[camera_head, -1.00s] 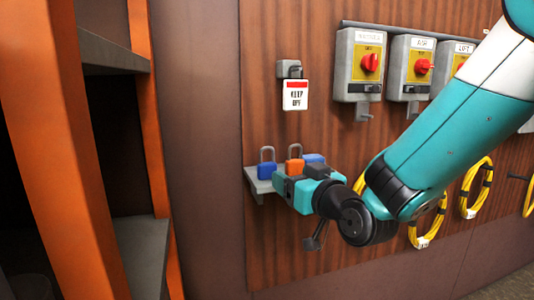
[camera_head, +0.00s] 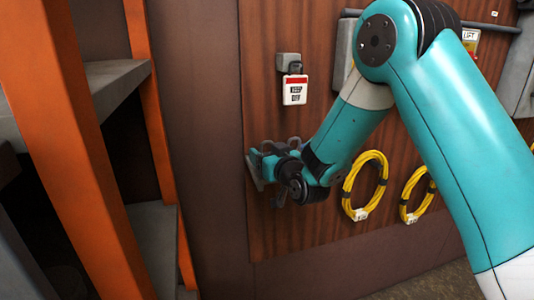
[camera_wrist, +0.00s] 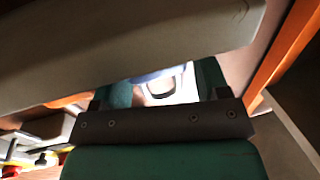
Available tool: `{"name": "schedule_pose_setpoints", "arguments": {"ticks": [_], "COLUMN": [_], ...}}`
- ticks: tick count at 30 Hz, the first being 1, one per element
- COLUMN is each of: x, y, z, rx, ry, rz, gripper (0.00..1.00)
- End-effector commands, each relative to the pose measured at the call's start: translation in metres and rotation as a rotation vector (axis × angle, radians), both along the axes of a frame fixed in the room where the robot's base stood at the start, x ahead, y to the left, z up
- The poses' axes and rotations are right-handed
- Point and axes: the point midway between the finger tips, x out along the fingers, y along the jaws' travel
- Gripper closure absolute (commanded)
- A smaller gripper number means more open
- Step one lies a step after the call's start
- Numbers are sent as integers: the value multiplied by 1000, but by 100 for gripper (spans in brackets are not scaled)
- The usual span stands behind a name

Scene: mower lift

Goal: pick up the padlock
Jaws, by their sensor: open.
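My gripper (camera_head: 266,158) is at the small grey wall shelf (camera_head: 254,172) in the head view, where my wrist and arm cover most of the shelf top. The padlocks there are almost wholly hidden; only faint grey shackle-like curves show above the gripper. In the wrist view my gripper (camera_wrist: 162,92) is open, with its fingers apart behind a dark bar. Between them is a bright patch with a blue strip (camera_wrist: 158,75) and a dark rounded loop, perhaps part of a padlock. I cannot tell whether the fingers touch it.
A wide grey surface crosses the top of the wrist view, very close. A "keep off" tag (camera_head: 295,90) hangs above the shelf. Yellow cable coils (camera_head: 365,184) hang to the right. An orange rack post (camera_head: 85,170) stands at left.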

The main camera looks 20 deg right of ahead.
Motion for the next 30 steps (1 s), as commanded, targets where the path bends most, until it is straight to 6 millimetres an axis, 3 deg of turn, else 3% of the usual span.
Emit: {"name": "schedule_pose_setpoints", "arguments": {"ticks": [9, 14, 15, 24, 30], "x": [7, 7, 7, 7, 7], "y": [2, 1, 1, 1, 2], "z": [-1, 0, 0, 3, 22], "rx": [0, 0, 0, 0, 0], "ry": [0, 0, 0, -2, -6], "rz": [0, 0, 0, 0, 0], "gripper": [31, 68, 71, 72, 72]}}
